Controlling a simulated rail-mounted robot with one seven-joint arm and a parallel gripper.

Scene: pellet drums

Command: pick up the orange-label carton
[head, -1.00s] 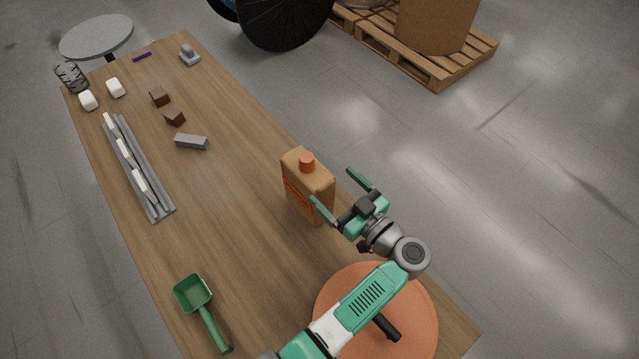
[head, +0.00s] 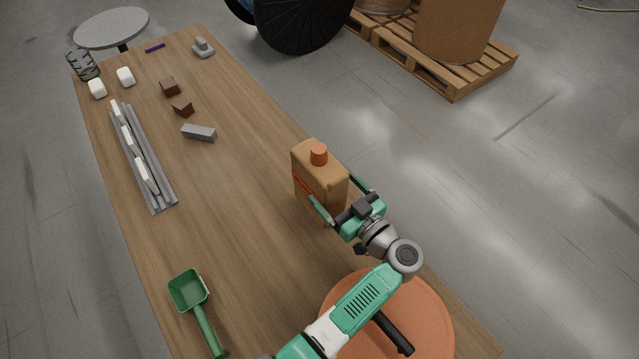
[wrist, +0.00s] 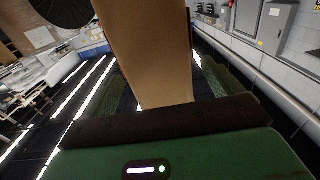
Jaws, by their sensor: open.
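The orange-label carton (head: 316,172) is a tan box with an orange cap, standing upright on the wooden table near its right edge. Part of its orange label shows on its left face, behind a finger. My gripper (head: 343,200) is open, with one finger on each side of the carton's near end. In the wrist view the carton (wrist: 153,55) stands between the two fingers, with a gap visible on both sides. Whether either finger touches it cannot be told from the head view.
An orange round lid (head: 425,315) with a black handle lies under my arm. A green scoop (head: 190,290) lies at the front left. A grey rack (head: 140,160) with white pieces, a grey block (head: 199,132) and brown blocks (head: 183,108) lie further left and back.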

